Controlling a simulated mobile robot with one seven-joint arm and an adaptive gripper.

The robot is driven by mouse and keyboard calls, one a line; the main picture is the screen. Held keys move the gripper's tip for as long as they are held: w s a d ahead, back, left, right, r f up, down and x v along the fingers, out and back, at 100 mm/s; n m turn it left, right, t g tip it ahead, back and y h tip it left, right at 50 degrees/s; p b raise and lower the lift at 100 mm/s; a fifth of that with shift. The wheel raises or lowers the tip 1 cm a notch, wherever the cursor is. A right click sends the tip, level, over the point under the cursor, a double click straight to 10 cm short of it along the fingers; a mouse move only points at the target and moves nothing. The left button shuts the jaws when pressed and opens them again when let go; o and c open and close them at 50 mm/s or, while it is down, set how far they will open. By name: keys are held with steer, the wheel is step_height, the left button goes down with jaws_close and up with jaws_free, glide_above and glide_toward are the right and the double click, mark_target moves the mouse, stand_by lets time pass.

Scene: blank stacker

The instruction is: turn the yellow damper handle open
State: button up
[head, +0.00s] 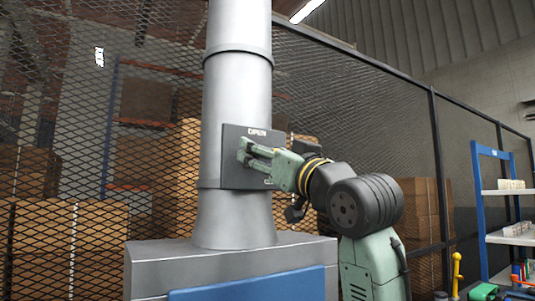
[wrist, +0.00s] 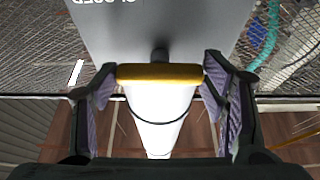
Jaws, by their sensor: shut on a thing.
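The yellow damper handle (wrist: 160,74) is a short bar lying level across the wrist view, on a dark stem. My gripper (head: 244,151) reaches from the right to the front of a dark grey plate (head: 236,178) on the grey duct. In the wrist view my gripper (wrist: 160,82) has one finger at each end of the handle and is shut on it. The plate reads OPEN at the top in the head view; its lower label is mostly hidden by my arm. In the wrist view CLOSED shows upside down at the top edge. The handle is hidden in the head view.
The vertical grey duct (head: 236,90) rises from a grey and blue cabinet (head: 245,285). A mesh fence (head: 370,110) runs behind, with stacked boxes (head: 60,240) beyond it. A blue-framed shelf (head: 479,200) stands at the right, near a small yellow lever (head: 456,268).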

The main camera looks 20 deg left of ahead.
steer(key=shift+n+g, duration=0.3)
steer(key=shift+n, duration=0.2)
steer(key=shift+w+d+r+n+g, duration=0.1)
steer(key=shift+n+g, duration=1.35)
steer(key=shift+n, duration=2.1)
steer(key=shift+w+r+n+g, duration=0.1)
steer(key=shift+n+g, duration=1.4)
steer(key=shift+n, duration=2.1)
steer(key=shift+d+r+n+g, duration=0.1)
steer(key=shift+n+g, duration=1.35)
steer(key=shift+n, duration=2.1)
steer(key=o, duration=1.1)
steer(key=shift+o, duration=0.2)
